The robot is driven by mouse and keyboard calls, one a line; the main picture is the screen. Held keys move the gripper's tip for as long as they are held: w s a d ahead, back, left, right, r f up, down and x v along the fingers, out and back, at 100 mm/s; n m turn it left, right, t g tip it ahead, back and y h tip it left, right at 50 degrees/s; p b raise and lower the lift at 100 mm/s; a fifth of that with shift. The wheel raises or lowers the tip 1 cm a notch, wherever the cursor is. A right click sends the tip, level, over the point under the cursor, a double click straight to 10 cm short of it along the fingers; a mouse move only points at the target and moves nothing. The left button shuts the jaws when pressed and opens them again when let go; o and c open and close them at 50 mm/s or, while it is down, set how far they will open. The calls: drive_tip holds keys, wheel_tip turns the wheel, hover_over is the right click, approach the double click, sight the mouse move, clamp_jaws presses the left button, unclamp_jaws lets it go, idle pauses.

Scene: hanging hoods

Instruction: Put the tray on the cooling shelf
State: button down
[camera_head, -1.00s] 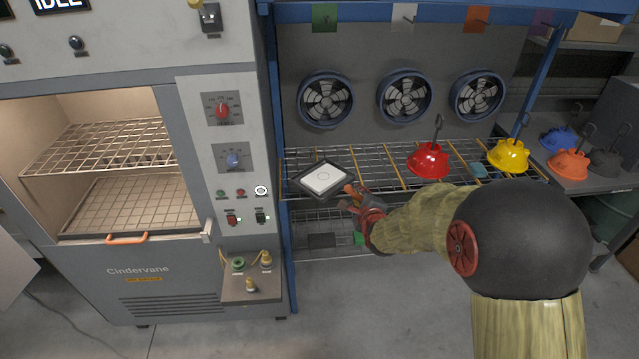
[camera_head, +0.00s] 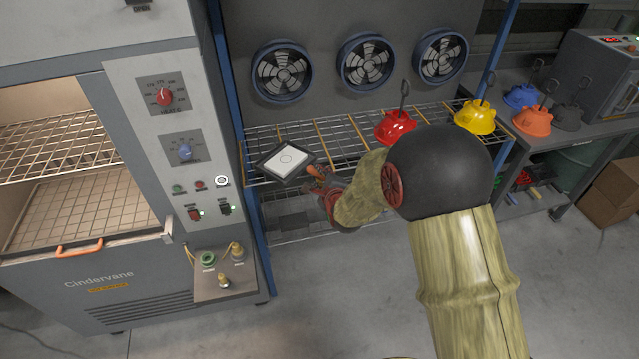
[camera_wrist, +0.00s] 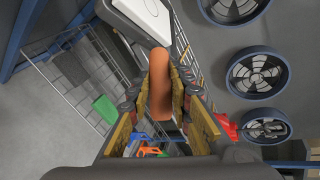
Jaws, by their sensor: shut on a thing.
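The tray (camera_head: 261,166) is dark-rimmed with a white slab (camera_head: 289,161) on it. It is at the left end of the wire cooling shelf (camera_head: 345,132), level with or just above the wires; I cannot tell whether it touches them. My gripper (camera_head: 318,172) is at the tray's right front corner, shut on its orange handle. In the wrist view my gripper (camera_wrist: 163,100) has the orange handle (camera_wrist: 160,75) between its fingers, with part of the tray (camera_wrist: 130,28) beyond it.
A red hood (camera_head: 394,127) and a yellow hood (camera_head: 474,117) stand on the shelf to the right. A blue post (camera_head: 228,110) and the oven (camera_head: 160,75) are close on the left. Fans (camera_head: 282,72) line the back panel. A lower rack (camera_head: 290,222) is below.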

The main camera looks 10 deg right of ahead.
drive_tip(key=shift+f+b, duration=0.3)
drive_tip(key=shift+f, duration=1.1)
drive_tip(key=shift+f, duration=0.2)
drive_tip(key=c, duration=1.6)
unclamp_jaws()
drive_tip(key=shift+r, duration=0.1)
